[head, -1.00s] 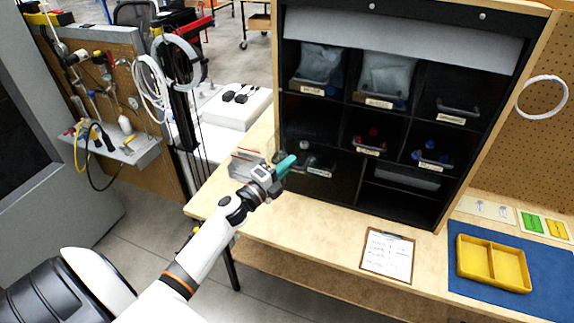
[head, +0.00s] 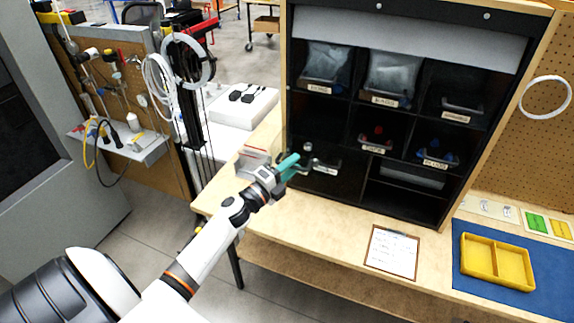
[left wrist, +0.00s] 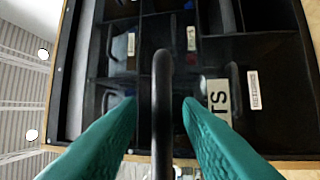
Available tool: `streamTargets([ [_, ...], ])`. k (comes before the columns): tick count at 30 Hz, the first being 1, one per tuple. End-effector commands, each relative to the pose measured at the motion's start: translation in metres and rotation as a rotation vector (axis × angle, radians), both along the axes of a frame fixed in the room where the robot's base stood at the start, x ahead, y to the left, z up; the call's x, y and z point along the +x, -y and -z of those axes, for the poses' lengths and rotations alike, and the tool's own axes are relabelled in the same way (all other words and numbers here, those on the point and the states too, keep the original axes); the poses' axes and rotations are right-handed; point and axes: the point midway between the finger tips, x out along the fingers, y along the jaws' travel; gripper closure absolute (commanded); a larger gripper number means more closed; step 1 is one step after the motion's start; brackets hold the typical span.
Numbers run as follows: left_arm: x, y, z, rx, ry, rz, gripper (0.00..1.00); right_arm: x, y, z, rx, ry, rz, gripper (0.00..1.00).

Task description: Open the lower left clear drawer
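The lower left clear drawer (head: 345,177) sits at the bottom left of the black cabinet, with a pale label on its front. My left gripper (head: 299,164) is at the drawer's left end in the head view. In the left wrist view its two teal fingers (left wrist: 159,103) stand apart on either side of a dark bar-shaped handle (left wrist: 162,75), with gaps on both sides. A large label reading "TS" (left wrist: 219,100) shows beside the right finger, which partly hides it. I cannot tell whether the drawer is out at all. My right gripper is not in view.
The black cabinet holds several other labelled bins above and to the right. A clipboard (head: 392,252) lies on the wooden table before it. A yellow divided tray (head: 497,262) is on a blue mat (head: 470,290) at the right. The tabletop below the drawer is clear.

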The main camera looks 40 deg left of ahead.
Motion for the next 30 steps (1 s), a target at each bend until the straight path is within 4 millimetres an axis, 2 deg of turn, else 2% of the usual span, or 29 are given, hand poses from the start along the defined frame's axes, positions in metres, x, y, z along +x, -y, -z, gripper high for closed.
streamTargets([
  [5, -0.017, -0.003, 0.007, 0.003, -0.003, 0.0, 0.68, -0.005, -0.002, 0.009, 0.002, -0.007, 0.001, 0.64],
  [12, -0.068, -0.011, 0.018, 0.001, -0.004, 0.0, 0.68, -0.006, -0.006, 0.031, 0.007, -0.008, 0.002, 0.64],
  [18, -0.102, -0.016, 0.021, 0.0, -0.002, 0.001, 0.68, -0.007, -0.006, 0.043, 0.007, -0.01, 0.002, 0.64],
  [24, -0.116, -0.019, 0.02, 0.0, 0.0, 0.0, 0.68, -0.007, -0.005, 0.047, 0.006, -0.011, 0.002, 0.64],
  [30, -0.118, -0.019, 0.019, 0.0, 0.0, -0.001, 0.68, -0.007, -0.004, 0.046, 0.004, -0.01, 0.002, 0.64],
])
